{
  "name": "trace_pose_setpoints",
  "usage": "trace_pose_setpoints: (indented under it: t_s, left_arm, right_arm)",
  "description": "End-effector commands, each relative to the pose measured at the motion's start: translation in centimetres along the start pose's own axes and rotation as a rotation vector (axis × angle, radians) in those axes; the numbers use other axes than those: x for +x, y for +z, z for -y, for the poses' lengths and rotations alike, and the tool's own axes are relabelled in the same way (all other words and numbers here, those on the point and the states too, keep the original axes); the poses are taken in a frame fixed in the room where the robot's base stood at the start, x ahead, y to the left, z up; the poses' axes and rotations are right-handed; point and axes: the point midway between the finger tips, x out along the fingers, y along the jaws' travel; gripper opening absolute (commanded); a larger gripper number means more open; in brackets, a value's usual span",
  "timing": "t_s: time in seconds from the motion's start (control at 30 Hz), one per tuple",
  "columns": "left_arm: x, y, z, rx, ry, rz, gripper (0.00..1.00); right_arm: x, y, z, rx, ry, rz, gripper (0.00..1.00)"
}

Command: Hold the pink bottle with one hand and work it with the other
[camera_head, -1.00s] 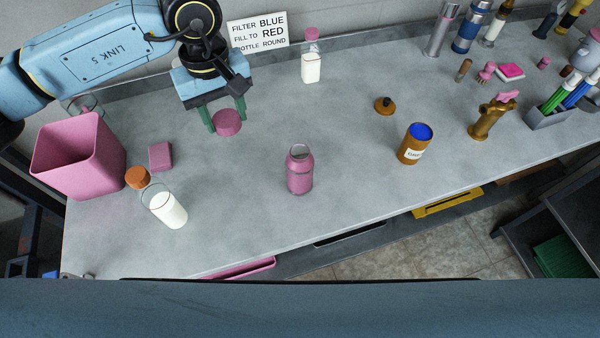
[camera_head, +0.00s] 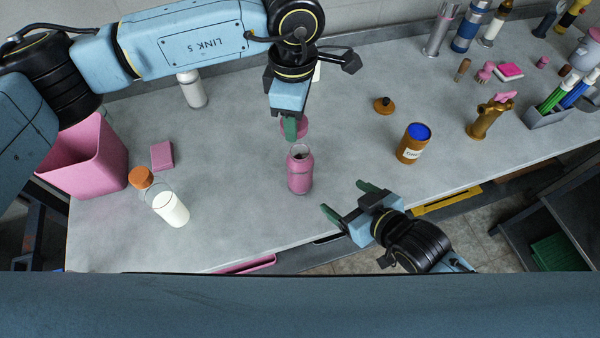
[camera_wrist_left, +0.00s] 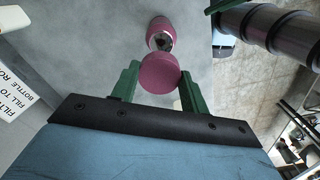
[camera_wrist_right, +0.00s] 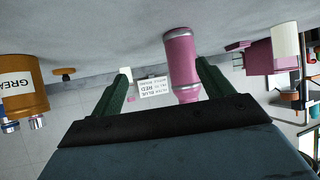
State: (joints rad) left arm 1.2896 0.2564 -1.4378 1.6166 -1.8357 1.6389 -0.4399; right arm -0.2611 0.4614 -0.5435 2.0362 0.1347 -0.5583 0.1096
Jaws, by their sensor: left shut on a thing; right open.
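The pink bottle (camera_head: 299,172) stands upright and uncapped on the grey bench; it also shows in the left wrist view (camera_wrist_left: 158,33) and in the right wrist view (camera_wrist_right: 179,58). My left gripper (camera_head: 292,130) is shut on a round pink lid (camera_wrist_left: 159,73) and holds it just behind and above the bottle's open mouth, apart from it in the left wrist view. My right gripper (camera_head: 342,214) is open and empty at the bench's front edge, right of the bottle, with its fingers pointing toward it. In the right wrist view the bottle appears between or just beyond the fingertips.
A glass of white liquid (camera_head: 170,208), an orange cap (camera_head: 141,177), a pink block (camera_head: 162,155) and a pink bin (camera_head: 88,160) are at left. An orange grease can (camera_head: 413,143) and a brown stopper (camera_head: 384,105) stand at right. The bench around the bottle is clear.

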Motion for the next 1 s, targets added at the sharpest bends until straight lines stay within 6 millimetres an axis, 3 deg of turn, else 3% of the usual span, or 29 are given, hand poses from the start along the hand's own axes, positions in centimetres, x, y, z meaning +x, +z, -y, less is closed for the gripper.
trace_pose_setpoints:
  t_s: [0.2, 0.67, 0.87, 1.0]
  left_arm:
    - [-0.1, 0.9, 0.0, -0.062, 0.003, -0.003, 0.24]
    - [-0.1, 1.0, 0.0, -0.071, 0.003, -0.003, 0.24]
    - [-0.1, 1.0, 0.0, -0.071, 0.003, -0.003, 0.24]
    - [-0.1, 1.0, 0.0, -0.071, 0.003, -0.003, 0.24]
  right_arm:
    - [-0.2, -2.4, 1.8, -0.049, -0.107, -0.148, 0.79]
    - [-0.2, -2.8, 2.1, -0.052, -0.123, -0.172, 0.79]
    - [1.7, -3.2, 2.3, -0.051, -0.122, -0.173, 0.79]
    - [4.3, -3.6, 2.7, -0.051, -0.122, -0.172, 0.79]
